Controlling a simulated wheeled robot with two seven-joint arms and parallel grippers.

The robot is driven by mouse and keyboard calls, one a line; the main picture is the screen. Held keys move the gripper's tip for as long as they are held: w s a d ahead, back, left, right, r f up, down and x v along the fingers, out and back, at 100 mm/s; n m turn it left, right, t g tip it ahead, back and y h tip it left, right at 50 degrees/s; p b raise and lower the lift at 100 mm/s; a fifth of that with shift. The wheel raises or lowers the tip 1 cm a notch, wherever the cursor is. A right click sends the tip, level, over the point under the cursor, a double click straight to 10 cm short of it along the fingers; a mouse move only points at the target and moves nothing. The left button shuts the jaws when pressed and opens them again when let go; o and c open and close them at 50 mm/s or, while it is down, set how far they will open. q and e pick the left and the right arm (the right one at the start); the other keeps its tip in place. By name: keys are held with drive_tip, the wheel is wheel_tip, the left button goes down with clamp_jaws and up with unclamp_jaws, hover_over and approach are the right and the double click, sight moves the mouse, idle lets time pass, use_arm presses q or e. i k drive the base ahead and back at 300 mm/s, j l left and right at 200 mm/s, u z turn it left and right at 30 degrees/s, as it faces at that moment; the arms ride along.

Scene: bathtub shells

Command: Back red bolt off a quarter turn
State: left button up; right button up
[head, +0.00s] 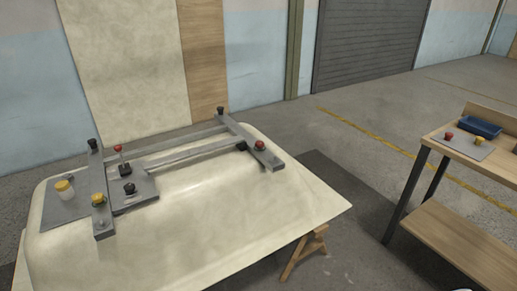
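A grey metal frame (172,155) lies on the upturned cream tub shell (205,215). A red knob-headed bolt (260,144) sits low on the right bar of the frame. A third red knob (448,136) lies on a grey sheet on the side bench. I cannot tell from this view which red one is the task's bolt.
Black knobs stand at the frame's corners, and a yellow knob (98,199) is on its left bar. A wooden bench (460,219) with a blue tray (480,128) is at right; floor between is clear.

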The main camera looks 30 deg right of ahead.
sight(260, 144)
drive_tip(key=i+l, duration=0.15)
drive_tip(key=l, duration=0.25)
drive_tip(key=i+l+z, duration=0.1)
drive_tip(key=l, duration=0.3)
drive_tip(key=i+l, duration=0.15)
drive_tip(key=l, duration=0.25)
drive_tip(key=i+l+z, duration=0.1)
drive_tip(key=l, duration=0.3)
drive_tip(key=i+l, duration=0.2)
drive_tip(key=l, duration=0.15)
drive_tip(key=i+l+z, duration=0.1)
drive_tip(key=l, duration=0.3)
